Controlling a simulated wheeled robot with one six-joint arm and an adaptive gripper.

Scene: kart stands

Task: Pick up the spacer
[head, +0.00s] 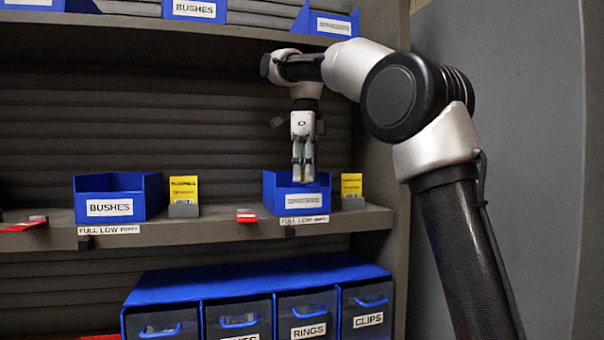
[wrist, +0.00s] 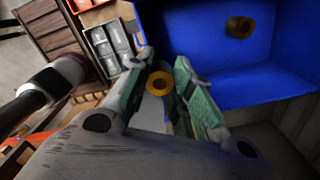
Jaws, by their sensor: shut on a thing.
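A yellow ring-shaped spacer (wrist: 160,83) sits between the fingertips of my gripper (wrist: 164,72) in the wrist view. My gripper is shut on it. In the head view my gripper (head: 303,178) points straight down at the blue bin (head: 270,195) on the middle shelf, whose label seems to read SPACERS. The fingertips are at about the height of the bin's rim. In the wrist view a second, brownish spacer (wrist: 240,27) lies inside the blue bin (wrist: 215,90), apart from the fingers. The held spacer is too small to make out clearly in the head view.
A blue BUSHES bin (head: 110,208) stands on the shelf to the left, with a yellow card (head: 184,190) beside it. Another yellow card (head: 352,186) stands right of the spacer bin. Upper bins hang above. A drawer unit (head: 260,280) is below. The shelf's side wall (head: 385,120) is close on the right.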

